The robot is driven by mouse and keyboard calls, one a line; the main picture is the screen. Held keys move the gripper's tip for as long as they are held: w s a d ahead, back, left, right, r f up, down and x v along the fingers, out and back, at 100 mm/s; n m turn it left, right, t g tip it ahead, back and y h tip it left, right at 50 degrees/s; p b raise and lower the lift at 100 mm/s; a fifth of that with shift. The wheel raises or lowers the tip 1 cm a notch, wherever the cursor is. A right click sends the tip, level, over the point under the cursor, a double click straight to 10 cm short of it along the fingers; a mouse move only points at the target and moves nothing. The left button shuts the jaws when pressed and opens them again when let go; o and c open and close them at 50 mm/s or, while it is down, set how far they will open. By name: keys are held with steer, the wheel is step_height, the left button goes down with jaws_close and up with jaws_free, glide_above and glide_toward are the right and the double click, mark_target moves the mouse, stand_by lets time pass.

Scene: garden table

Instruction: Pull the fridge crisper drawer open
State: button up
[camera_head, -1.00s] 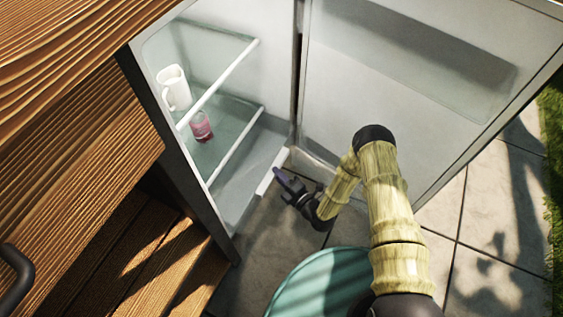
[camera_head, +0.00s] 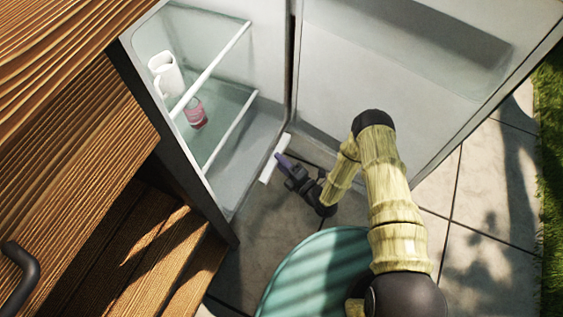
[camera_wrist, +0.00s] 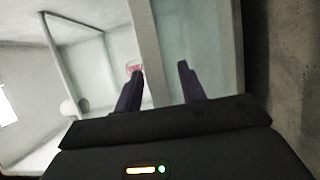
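The crisper drawer is low in the open fridge. Its white handle strip (camera_head: 275,158) stands slightly out past the fridge's front line in the head view. My gripper (camera_head: 284,163) is at this handle, coming from the lower right. In the wrist view, my two dark fingers (camera_wrist: 160,75) are a small width apart, with the pale handle bar (camera_wrist: 147,40) running between them. A pale teal panel (camera_wrist: 205,40) shows right of the bar.
The fridge door (camera_head: 390,75) is wide open at right. A round teal top (camera_head: 315,270) is below my arm. The wooden furniture (camera_head: 75,130) is at left.

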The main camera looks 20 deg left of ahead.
steer(key=p+v, duration=0.8)
steer(key=v, duration=0.9)
steer(key=shift+d, duration=0.25)
